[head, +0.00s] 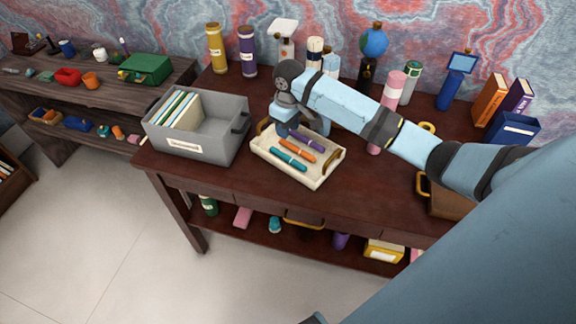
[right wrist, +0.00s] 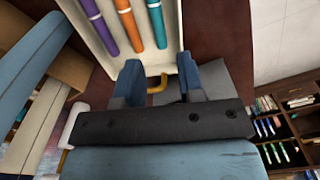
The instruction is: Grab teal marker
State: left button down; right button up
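The teal marker (head: 288,160) lies in a cream tray (head: 318,184) on the dark wooden desk, nearest the front. An orange marker (head: 297,146) and a purple marker (head: 308,138) lie beside it. My right gripper (head: 306,124) is above the tray's back left side. In the right wrist view, the gripper (right wrist: 158,72) has its fingers apart with nothing held between them. The teal marker (right wrist: 157,24) lies beyond the fingertips, and a tan tray handle (right wrist: 157,83) shows between the fingers. My left gripper is not in view.
A grey bin (head: 222,145) with folders stands left of the tray. Bottles (head: 215,50), a globe (head: 373,42) and other items line the desk's back. Books (head: 490,98) stand at the right. Bare desk lies in front of the tray.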

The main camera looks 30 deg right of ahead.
send_over(289, 158)
jog(key=f, duration=0.7)
jog(key=shift+d+f, duration=0.1)
jog(key=shift+d, duration=0.1)
jog(key=shift+a+f, duration=0.1)
jog(key=shift+f, duration=2.9)
grip_shut()
